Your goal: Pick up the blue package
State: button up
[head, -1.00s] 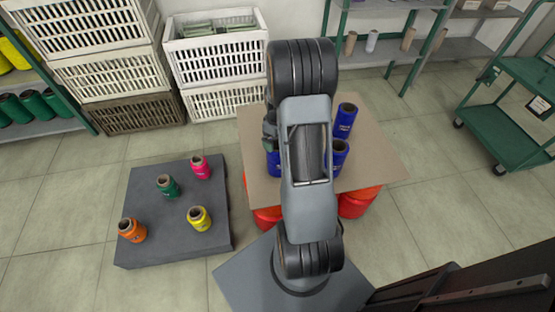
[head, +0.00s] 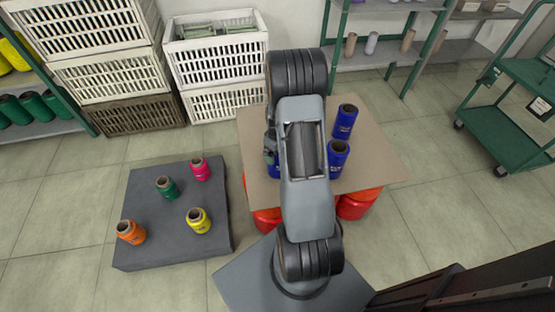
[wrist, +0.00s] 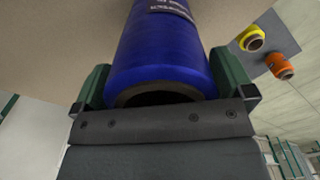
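A blue package (wrist: 160,50) fills the middle of the wrist view, its open core end close to my palm. My gripper (wrist: 160,75) has one green finger against each side of it, with no gap showing. In the head view my arm hides most of my gripper (head: 270,150), and a bit of blue shows below it at the left of the brown board. Two more blue packages stand on the board right of my arm, one at the back (head: 344,121) and one nearer (head: 338,158). The far end of the held package is out of the wrist view.
The brown board (head: 375,160) rests on red supports (head: 357,204). A low grey platform (head: 140,195) at left carries pink, green, yellow and orange spools. White crates (head: 215,50) stand behind, and a green cart (head: 510,110) is at right. Floor between is clear.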

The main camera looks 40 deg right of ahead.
jog(key=c, duration=1)
jog(key=shift+c, duration=0.2)
